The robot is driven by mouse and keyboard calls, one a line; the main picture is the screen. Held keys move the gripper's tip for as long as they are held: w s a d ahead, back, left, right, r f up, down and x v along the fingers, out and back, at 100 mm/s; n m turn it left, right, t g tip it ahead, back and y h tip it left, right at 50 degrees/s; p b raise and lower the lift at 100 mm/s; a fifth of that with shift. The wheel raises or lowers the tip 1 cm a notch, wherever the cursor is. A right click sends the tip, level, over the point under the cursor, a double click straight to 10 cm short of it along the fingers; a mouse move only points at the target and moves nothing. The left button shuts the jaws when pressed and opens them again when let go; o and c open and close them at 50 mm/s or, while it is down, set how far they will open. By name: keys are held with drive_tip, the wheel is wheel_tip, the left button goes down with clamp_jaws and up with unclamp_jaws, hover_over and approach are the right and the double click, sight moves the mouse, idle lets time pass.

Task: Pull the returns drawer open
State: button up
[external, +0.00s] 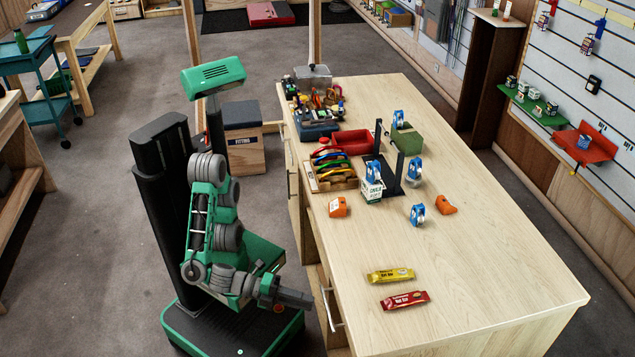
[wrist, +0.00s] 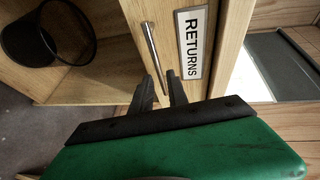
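The returns drawer front (wrist: 171,15) is light wood with a white RETURNS label (wrist: 192,43) in the wrist view. A slim metal bar handle (wrist: 152,48) is fixed beside the label. My gripper (wrist: 161,78) is open. Its two dark fingers point at the drawer front, and the near end of the handle appears between the fingertips. I cannot tell whether they touch it. In the external view my gripper (external: 307,300) is beside the counter's left side, close to the handle (external: 331,307). The drawer looks shut, though its edges are partly hidden.
The wooden counter (external: 480,270) carries two wrapped bars (external: 398,287) near its front, with climbing gear farther back. A black mesh bin (wrist: 50,35) sits in an open compartment beside the drawer. A FITTING box (external: 243,145) stands behind my base.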

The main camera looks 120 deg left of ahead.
sight(327, 307)
drive_tip(key=b+x, duration=0.1)
drive_tip(key=x, duration=0.6)
drive_tip(key=shift+a+f, duration=0.1)
drive_tip(key=shift+f, duration=0.1)
drive_tip(key=shift+c, duration=0.6)
clamp_jaws()
idle(0.4)
